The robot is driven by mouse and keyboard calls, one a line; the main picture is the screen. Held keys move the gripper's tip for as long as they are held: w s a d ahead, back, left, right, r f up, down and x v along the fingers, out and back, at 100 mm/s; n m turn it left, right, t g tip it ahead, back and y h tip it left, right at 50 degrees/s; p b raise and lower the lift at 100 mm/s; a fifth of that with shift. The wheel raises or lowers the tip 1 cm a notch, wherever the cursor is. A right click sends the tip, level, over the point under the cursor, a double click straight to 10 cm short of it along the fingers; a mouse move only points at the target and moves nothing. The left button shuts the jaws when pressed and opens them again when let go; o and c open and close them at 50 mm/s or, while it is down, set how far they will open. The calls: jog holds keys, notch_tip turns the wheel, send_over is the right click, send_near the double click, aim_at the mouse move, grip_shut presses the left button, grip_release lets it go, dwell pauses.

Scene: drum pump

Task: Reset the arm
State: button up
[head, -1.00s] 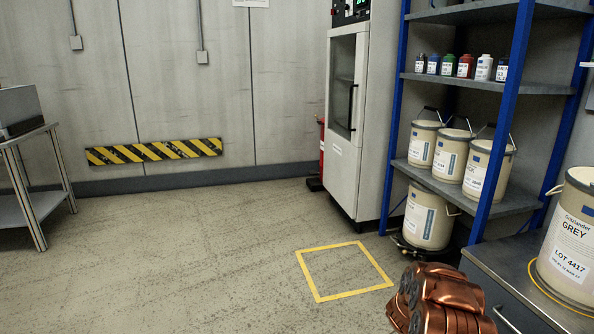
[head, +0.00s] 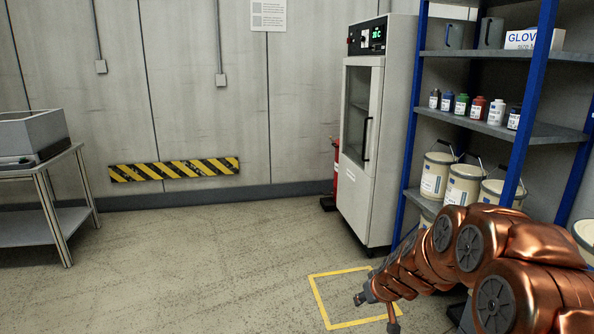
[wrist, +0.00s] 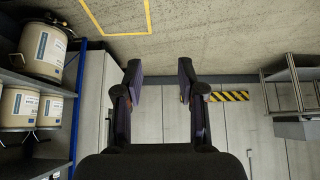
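My arm is copper-coloured and reaches in from the lower right of the head view, stretched out leftward in front of the shelf. My gripper (head: 376,313) is at its far end, over the yellow floor square. In the wrist view my gripper (wrist: 160,78) shows two dark fingers spread apart with nothing between them, so it is open and empty. The wrist picture is upside down, with the floor at the top.
A blue-posted shelf (head: 530,130) with several pails and bottles stands at the right, close behind my arm. A grey cabinet (head: 365,150) stands beside it. A metal table (head: 45,220) is at the left. The floor (head: 200,260) between is clear.

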jog(key=s+a+r+g+y+p, duration=0.1)
jog(key=s+a+r+p, duration=0.15)
jog(key=s+r, duration=0.35)
jog(key=s+a+r+g+p, duration=0.1)
jog(key=s+a+r+p, duration=0.15)
jog(key=s+r, duration=0.25)
jog(key=s+d+r+m+g+h+p, duration=0.1)
jog(key=s+r+p, duration=0.3)
jog(key=s, duration=0.7)
jog(key=s+d+r+g+p, duration=0.2)
jog(key=s+r+p, duration=0.3)
jog(key=s+r, duration=0.3)
jog(key=s+d+r+m+g+h+p, duration=0.1)
jog(key=s+r+g+p, duration=0.2)
jog(key=s, duration=1.1)
notch_tip(320, 180, up, 3)
jog(key=shift+s+d+r+m+g+h+p, duration=0.15)
jog(key=shift+s+m+g+h+p, duration=0.15)
jog(key=shift+p, duration=0.55)
jog(key=shift+d, duration=0.1)
